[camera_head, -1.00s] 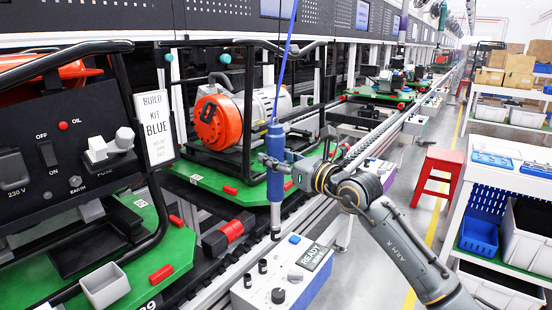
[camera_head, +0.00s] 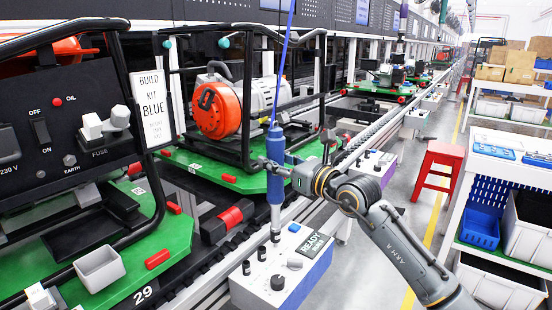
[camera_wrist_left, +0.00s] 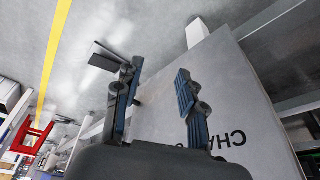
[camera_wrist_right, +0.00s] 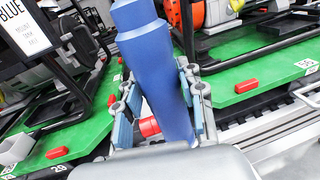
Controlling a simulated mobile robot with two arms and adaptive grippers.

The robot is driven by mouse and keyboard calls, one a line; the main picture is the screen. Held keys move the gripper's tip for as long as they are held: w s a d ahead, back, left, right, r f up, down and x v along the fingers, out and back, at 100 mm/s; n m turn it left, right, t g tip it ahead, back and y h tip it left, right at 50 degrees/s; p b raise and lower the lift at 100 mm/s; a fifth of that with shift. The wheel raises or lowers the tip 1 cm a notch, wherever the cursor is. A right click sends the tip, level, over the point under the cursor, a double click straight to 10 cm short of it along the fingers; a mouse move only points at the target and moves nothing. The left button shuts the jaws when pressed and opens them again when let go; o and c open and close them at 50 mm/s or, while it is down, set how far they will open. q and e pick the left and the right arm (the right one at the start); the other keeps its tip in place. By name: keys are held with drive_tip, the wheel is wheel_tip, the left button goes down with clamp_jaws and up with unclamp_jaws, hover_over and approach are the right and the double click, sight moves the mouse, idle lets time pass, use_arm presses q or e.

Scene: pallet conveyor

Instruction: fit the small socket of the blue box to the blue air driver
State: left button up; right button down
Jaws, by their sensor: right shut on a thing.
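The blue air driver (camera_head: 275,160) hangs upright from a blue cord in the head view. My right gripper (camera_head: 276,170) is shut on its body from the right. The driver also fills the middle of the right wrist view (camera_wrist_right: 155,75), between the fingers (camera_wrist_right: 160,115). My left gripper (camera_wrist_left: 155,100) is open and empty.
Green pallets (camera_head: 215,172) with framed generators stand on the conveyor at left. A purple-sided box (camera_head: 375,168) stands further along the rail. A red stool (camera_head: 438,168) and shelves are at right. A grey panel (camera_wrist_left: 215,100) lies before my left gripper.

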use_arm(q)
drive_tip(key=shift+s+r, duration=0.15)
drive_tip(key=shift+r, duration=0.45)
use_arm(e)
drive_tip(key=shift+f, duration=0.4)
use_arm(q)
drive_tip(key=shift+f, duration=0.3)
drive_tip(key=shift+w+f, duration=0.25)
drive_tip(key=shift+f, duration=0.1)
drive_tip(key=shift+s+f, duration=0.1)
drive_tip(key=shift+f, duration=0.55)
drive_tip(key=shift+r, duration=0.25)
use_arm(e)
drive_tip(key=shift+f, duration=0.15)
